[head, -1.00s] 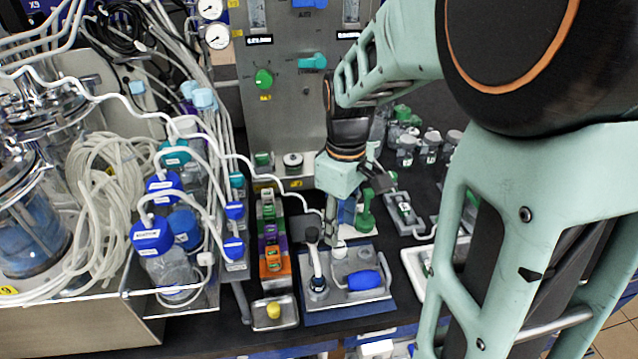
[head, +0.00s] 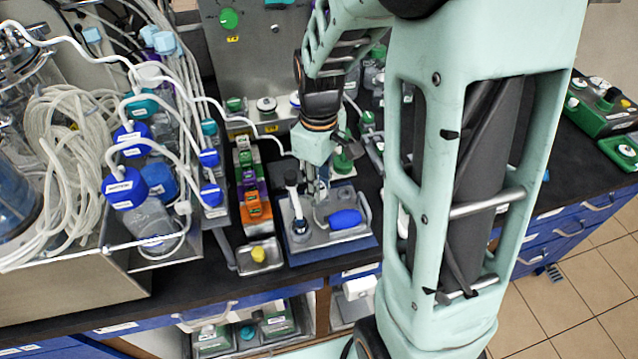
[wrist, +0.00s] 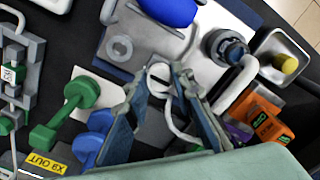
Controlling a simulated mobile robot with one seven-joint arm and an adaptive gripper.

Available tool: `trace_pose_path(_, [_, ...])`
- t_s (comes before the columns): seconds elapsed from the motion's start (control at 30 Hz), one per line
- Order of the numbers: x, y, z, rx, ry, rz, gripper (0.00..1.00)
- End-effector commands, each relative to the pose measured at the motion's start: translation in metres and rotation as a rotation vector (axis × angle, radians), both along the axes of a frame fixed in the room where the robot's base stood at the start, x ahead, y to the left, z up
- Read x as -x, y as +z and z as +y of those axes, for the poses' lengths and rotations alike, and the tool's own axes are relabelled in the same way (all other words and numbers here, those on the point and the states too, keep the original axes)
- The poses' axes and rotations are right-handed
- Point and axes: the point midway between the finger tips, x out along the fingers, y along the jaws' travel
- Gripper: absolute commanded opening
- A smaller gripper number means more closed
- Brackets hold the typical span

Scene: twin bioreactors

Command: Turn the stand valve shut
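My gripper (head: 318,190) points down over the back of a grey stand plate (head: 345,241). In the wrist view its two fingers (wrist: 158,80) are apart, with a small white ring-shaped part (wrist: 160,77) between or just beyond their tips. I cannot tell whether they touch it. The stand carries a blue rounded handle (head: 345,219), which also shows at the top of the wrist view (wrist: 170,8), and a dark-collared fitting (head: 299,226) with a white tube. Which part is the stand valve is not clear. The fingers partly hide the stand's back.
A small tray with a yellow knob (head: 258,254) and a row of coloured blocks (head: 252,200) stand left of the stand. A green dumbbell-shaped part (wrist: 65,115) lies beside my gripper. Bottles with blue caps (head: 124,188) and tubing crowd the left.

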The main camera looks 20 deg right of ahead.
Motion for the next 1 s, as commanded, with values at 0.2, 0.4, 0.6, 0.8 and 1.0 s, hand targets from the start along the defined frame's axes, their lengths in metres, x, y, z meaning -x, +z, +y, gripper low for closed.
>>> trace_pose_path(0.2, [-0.0001, 0.0002, 0.0001, 0.000, -0.001, 0.000, 0.00])
trace_pose_path(0.4, [-0.0001, 0.0004, 0.0001, 0.000, -0.026, 0.000, 0.00])
trace_pose_path(0.6, [-0.0003, 0.0005, 0.0000, 0.000, -0.119, 0.000, 0.00])
trace_pose_path(0.8, [-0.0004, 0.0006, -0.0001, -0.001, -0.280, -0.001, 0.00])
trace_pose_path(1.0, [-0.0004, 0.0007, 0.0003, 0.000, -0.469, -0.001, 0.00])
